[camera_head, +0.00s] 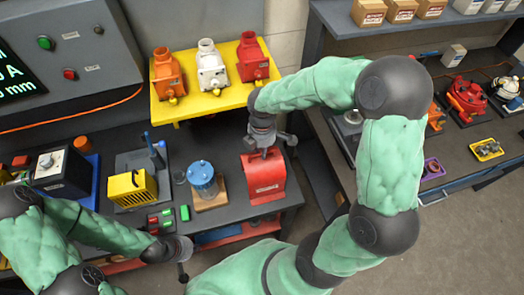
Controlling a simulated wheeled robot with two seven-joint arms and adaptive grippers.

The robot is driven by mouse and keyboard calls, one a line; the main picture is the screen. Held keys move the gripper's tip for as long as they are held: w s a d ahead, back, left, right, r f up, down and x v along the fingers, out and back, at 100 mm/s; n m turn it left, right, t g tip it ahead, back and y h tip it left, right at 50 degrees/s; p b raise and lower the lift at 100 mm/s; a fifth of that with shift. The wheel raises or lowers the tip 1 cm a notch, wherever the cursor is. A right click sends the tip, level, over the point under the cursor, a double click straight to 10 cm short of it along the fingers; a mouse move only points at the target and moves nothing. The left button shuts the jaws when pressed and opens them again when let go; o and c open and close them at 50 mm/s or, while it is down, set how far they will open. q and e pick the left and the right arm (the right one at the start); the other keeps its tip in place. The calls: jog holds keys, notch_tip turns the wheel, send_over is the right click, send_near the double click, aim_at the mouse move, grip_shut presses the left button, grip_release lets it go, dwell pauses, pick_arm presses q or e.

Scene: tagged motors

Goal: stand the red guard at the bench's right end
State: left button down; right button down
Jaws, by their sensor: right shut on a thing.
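The red guard (265,182) is a red box-like piece with a slanted face, upright at the right end of the dark bench (226,219). My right gripper (264,151) reaches down from above and is shut on the red guard's top. The wrist partly hides that top edge. I cannot tell whether the guard's base touches the bench top. My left gripper (183,262) is low at the bench's front edge, apart from the guard. Its fingers are small and turned, so its opening is unclear.
Left of the guard stand a blue cylinder on a wooden base (203,184) and a yellow caged unit (131,188). A yellow shelf (212,101) behind holds orange, white and red motors. A second bench (463,160) with motors and trays is at the right.

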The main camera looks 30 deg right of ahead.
jog(key=shift+f, duration=0.45)
jog(key=c, duration=1.2)
grip_release()
jog(key=shift+s, duration=0.1)
notch_tip(320, 180, up, 12)
jog(key=p, duration=0.1)
